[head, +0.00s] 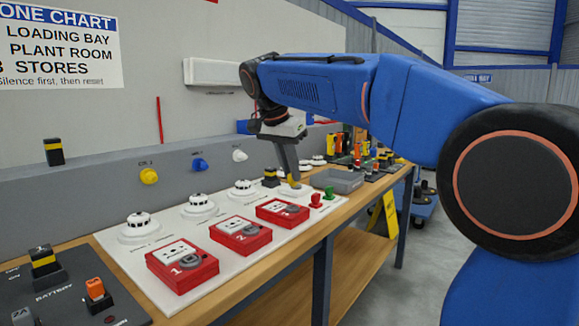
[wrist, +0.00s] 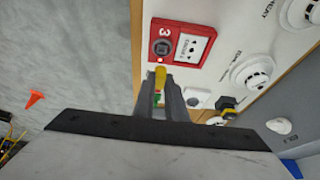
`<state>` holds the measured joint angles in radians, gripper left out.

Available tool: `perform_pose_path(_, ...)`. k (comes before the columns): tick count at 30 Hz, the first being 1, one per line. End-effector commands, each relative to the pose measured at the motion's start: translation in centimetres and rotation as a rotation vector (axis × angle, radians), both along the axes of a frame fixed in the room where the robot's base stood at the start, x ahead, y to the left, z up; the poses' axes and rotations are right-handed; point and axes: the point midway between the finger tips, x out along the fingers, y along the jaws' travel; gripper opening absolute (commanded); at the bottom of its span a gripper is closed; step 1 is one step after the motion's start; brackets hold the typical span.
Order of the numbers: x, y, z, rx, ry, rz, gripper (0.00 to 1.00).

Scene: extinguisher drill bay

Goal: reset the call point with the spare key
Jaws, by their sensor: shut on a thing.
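My gripper (head: 293,182) is shut on a small yellow piece, probably a key, which shows between the fingers in the wrist view (wrist: 160,77). Its shaft and any label are hidden. The gripper points down over the white board, just beyond red call point 3 (head: 283,211). Call point 3 also shows ahead of the fingers in the wrist view (wrist: 188,45), with a lit red dot near its edge. Red call points 2 (head: 241,234) and 1 (head: 182,264) sit nearer. A red piece (head: 316,201) and a green piece (head: 329,192) stand beside call point 3.
White detectors (head: 139,227) line the back of the board. A grey tray (head: 338,181) and a black-and-yellow block (head: 271,177) are near my gripper. Coloured tools crowd the bench's far end. An orange cone (wrist: 35,98) stands on the floor.

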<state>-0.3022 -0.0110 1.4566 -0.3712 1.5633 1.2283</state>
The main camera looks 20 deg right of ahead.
Motion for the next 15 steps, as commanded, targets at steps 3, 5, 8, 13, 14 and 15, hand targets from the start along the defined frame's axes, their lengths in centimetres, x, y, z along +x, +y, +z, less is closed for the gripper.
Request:
perform_pose_path(3,-0.1,0.0,-1.0,0.000,0.002,0.000,0.00)
perform_pose_path(5,-0.1,0.0,-1.5,0.000,0.002,0.000,0.00)
perform_pose_path(8,-0.1,0.0,-2.3,-0.001,0.003,0.001,0.00)
perform_pose_path(13,0.0,0.0,-3.5,0.000,0.002,0.000,0.00)
perform_pose_path(14,0.0,0.0,-3.6,0.000,0.002,0.000,0.00)
perform_pose_path(15,0.0,0.0,-3.8,0.000,0.002,0.000,0.00)
